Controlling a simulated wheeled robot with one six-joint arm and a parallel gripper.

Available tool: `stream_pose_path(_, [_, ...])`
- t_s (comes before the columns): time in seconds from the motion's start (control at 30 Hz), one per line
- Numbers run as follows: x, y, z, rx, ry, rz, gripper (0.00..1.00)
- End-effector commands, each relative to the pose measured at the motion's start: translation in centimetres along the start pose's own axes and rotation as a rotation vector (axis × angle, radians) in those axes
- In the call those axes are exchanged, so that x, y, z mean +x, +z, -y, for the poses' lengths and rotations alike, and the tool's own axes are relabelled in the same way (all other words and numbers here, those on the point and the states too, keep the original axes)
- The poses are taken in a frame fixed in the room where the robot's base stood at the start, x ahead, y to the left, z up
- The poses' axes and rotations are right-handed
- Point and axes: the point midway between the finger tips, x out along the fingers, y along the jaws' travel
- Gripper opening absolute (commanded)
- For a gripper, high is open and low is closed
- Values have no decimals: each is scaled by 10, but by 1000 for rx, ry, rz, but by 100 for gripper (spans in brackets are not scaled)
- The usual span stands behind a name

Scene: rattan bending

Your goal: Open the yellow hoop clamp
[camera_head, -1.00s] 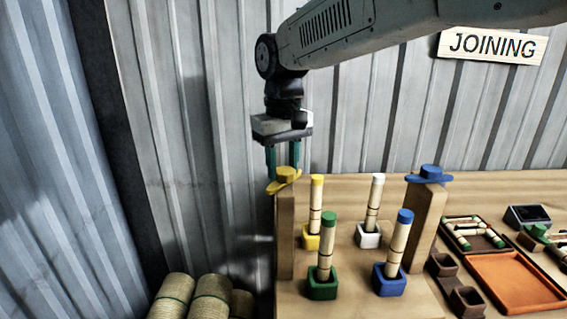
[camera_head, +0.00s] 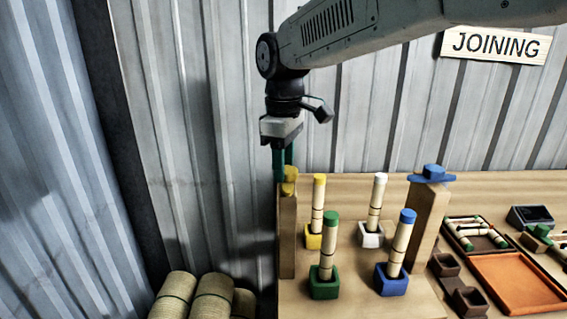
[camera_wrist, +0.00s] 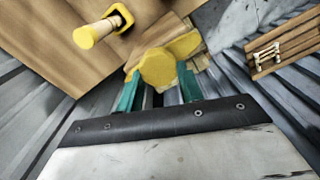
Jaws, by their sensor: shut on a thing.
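The yellow hoop clamp (camera_head: 290,182) sits on top of a wooden post at the left end of the bench. My gripper (camera_head: 283,172) points straight down at it, with its green fingers shut on the clamp's yellow knob. In the wrist view the round knob of the clamp (camera_wrist: 158,68) lies between the fingertips of my gripper (camera_wrist: 160,84). A yellow arm of the clamp reaches to the upper right there. The post top is partly hidden under it.
A blue clamp (camera_head: 432,172) sits on the right post. Between the posts, capped rattan pieces stand in yellow (camera_head: 314,236), white (camera_head: 370,234), green (camera_head: 324,282) and blue (camera_head: 390,279) holders. An orange tray (camera_head: 512,282) lies right. Corrugated walls stand close behind and left.

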Motion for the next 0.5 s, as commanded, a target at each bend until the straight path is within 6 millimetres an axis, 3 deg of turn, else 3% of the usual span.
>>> stream_pose_path(0.47, [-1, 0, 0, -14, 2, -1, 14])
stream_pose_path(0.5, [-1, 0, 0, -14, 2, -1, 42])
